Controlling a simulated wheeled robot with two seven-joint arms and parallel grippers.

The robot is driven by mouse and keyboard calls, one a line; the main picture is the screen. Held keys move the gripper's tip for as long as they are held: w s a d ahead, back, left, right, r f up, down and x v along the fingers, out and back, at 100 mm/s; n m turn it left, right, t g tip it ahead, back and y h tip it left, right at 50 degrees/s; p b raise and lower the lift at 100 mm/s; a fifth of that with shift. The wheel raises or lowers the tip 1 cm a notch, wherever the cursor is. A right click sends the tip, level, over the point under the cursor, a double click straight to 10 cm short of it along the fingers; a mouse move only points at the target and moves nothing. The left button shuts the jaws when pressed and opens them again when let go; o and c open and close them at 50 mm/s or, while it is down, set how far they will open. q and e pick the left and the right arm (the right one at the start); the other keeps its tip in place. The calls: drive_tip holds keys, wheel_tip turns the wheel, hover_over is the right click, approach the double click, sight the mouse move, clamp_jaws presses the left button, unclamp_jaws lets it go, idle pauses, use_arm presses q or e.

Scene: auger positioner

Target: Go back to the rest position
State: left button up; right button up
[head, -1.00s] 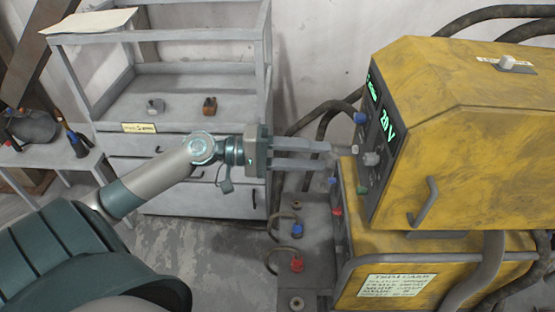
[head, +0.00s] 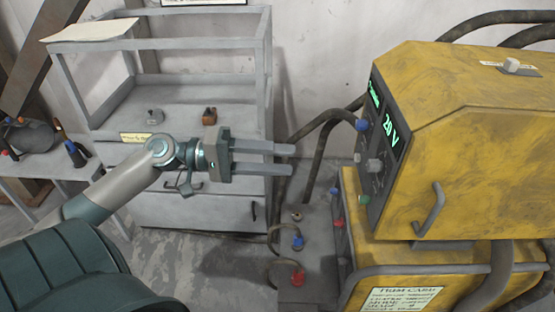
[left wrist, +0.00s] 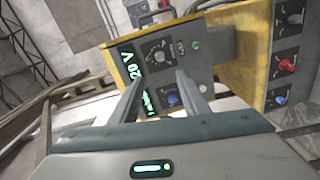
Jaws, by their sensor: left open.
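My left gripper (head: 292,159) is open and empty in the head view, its two fingers pointing right in front of the grey shelf. It stands clear of the yellow power unit (head: 480,130), with a gap between fingertips and panel. In the left wrist view the two fingers (left wrist: 155,95) are apart with nothing between them, and the control panel (left wrist: 165,60) lies beyond them. The panel carries a grey knob (head: 375,165), a blue knob (head: 362,125) and a green 20 V display (head: 390,131). My right gripper is not in view.
A grey shelf with drawers (head: 200,211) stands behind my left arm, holding two small parts. A grey block (head: 306,252) with blue and red connectors sits left of the yellow unit. A side table (head: 50,163) with tools is at far left. Floor shows below the drawers.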

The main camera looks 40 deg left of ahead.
use_arm(q)
drive_tip(key=shift+w+f, duration=0.1)
idle(0.3)
